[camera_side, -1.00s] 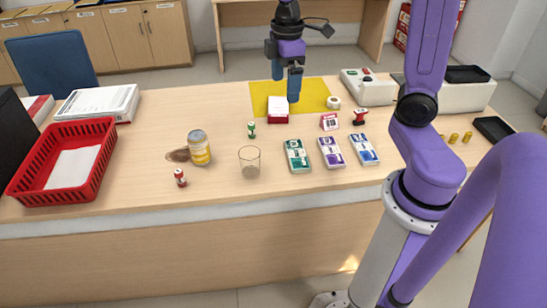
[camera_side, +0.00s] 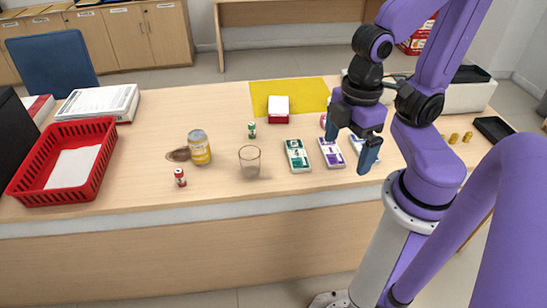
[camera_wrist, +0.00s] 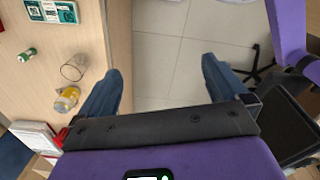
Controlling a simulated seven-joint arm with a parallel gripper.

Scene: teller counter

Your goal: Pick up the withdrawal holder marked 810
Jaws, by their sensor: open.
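I cannot read 810 on anything, so I cannot tell which object is the holder. A red, white-topped block (camera_side: 278,109) stands on the yellow mat (camera_side: 312,90). A small red and white item (camera_side: 323,120) is mostly hidden behind my gripper. Flat bundles lie in front: green (camera_side: 298,156), purple (camera_side: 331,153) and blue (camera_side: 357,141), the blue one partly covered by my gripper. My gripper (camera_side: 350,144) is open and empty, above the counter's right part.
A red basket (camera_side: 101,161) is at far left. A black tray (camera_side: 493,130) is at far right.

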